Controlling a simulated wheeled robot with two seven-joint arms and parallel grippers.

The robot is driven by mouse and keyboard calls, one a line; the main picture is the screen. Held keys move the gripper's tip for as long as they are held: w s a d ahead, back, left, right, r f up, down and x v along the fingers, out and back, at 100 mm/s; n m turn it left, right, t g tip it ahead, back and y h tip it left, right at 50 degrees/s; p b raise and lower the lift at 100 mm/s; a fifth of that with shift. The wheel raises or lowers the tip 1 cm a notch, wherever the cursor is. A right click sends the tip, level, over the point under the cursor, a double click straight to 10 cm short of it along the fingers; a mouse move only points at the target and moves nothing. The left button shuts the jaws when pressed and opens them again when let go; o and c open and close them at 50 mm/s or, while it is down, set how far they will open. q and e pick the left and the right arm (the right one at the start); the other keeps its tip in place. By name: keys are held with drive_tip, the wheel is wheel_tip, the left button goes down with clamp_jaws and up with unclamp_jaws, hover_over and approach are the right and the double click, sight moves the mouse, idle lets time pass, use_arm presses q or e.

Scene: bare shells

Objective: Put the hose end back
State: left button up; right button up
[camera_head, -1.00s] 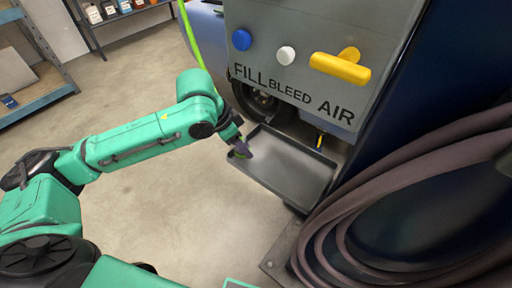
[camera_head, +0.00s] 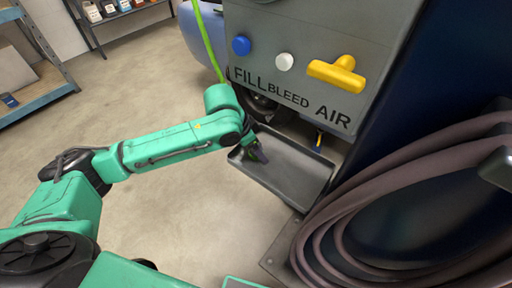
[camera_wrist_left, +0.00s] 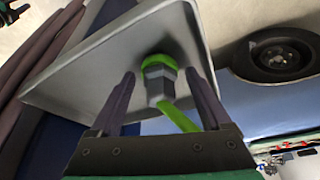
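The green hose (camera_head: 208,42) comes down from the top and passes behind my left forearm. Its end, a grey hex fitting with a green collar (camera_wrist_left: 158,66), shows in the left wrist view between the fingers of my left gripper (camera_wrist_left: 160,84). Gaps show on both sides of the fitting, so the fingers look open around it. In the head view my left gripper (camera_head: 257,153) is over the left part of a dark grey tray (camera_head: 298,172). I cannot tell whether the fitting touches the tray. My right gripper is not in view.
A grey panel marked FILL, BLEED and AIR (camera_head: 290,98) stands behind the tray, with a blue knob (camera_head: 241,45), a white knob (camera_head: 284,62) and a yellow handle (camera_head: 338,73). A thick coiled hose (camera_head: 335,215) fills the right. The floor at left is clear.

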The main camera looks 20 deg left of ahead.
use_arm(q)
drive_tip(key=shift+r, duration=0.1)
drive_tip(key=v, duration=1.2)
drive_tip(key=shift+s, duration=0.1)
